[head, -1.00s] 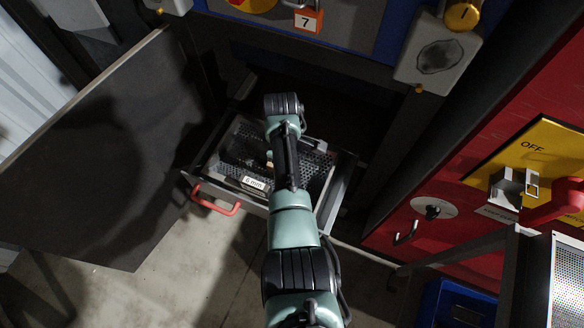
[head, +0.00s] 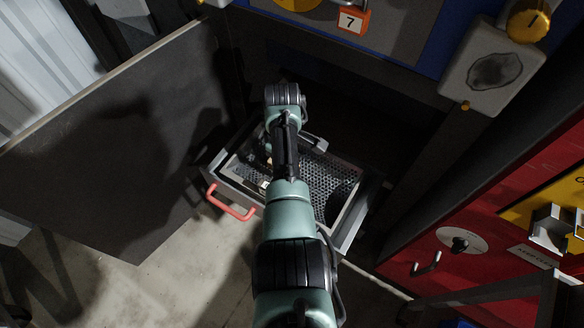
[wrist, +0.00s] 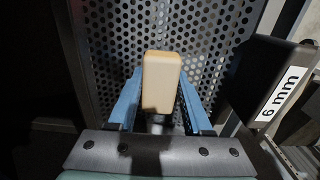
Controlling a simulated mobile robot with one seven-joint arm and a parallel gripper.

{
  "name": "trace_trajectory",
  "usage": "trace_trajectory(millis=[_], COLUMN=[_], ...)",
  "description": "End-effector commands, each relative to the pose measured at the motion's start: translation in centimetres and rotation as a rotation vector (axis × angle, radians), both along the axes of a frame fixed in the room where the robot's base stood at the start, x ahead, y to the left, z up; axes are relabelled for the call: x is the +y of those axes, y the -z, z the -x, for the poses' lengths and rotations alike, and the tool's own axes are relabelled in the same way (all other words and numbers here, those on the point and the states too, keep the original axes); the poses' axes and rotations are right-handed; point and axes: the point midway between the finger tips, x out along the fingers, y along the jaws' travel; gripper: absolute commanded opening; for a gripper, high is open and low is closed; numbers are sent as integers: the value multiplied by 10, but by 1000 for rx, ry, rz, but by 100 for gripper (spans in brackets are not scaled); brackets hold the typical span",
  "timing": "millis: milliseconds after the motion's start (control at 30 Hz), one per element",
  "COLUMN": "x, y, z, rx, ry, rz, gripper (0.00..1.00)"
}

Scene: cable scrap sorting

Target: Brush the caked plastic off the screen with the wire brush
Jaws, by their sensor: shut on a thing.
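The perforated screen (head: 322,182) lies in the pulled-out drawer (head: 357,215) in the head view. It also fills much of the wrist view (wrist: 215,30). My gripper (wrist: 160,88) has blue fingers, shut on the pale wooden handle of the wire brush (wrist: 161,75) over the screen. The bristles are hidden, so I cannot tell whether they touch it. In the head view my arm hides the gripper and the brush. A dark patch shows on the screen's right part, but I cannot tell caked plastic from shadow. A dark block labelled 6 mm (wrist: 283,88) is at right.
The drawer has a red handle (head: 230,203) at the front. A large dark panel (head: 115,150) stands at left. A red cabinet (head: 480,210) with a hook and knob is at right. The bare floor (head: 175,275) is clear in front.

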Motion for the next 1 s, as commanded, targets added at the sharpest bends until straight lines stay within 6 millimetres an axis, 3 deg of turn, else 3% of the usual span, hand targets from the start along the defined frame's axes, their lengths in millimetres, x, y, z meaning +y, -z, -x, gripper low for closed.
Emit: trace_trajectory(millis=[167,533,1000], x=[11,11,11], y=[2,-4,-51], z=[-8,-8,-8], rx=[0,0,-1], ry=[-1,0,0], rz=[0,0,1], gripper=[5,5,5])
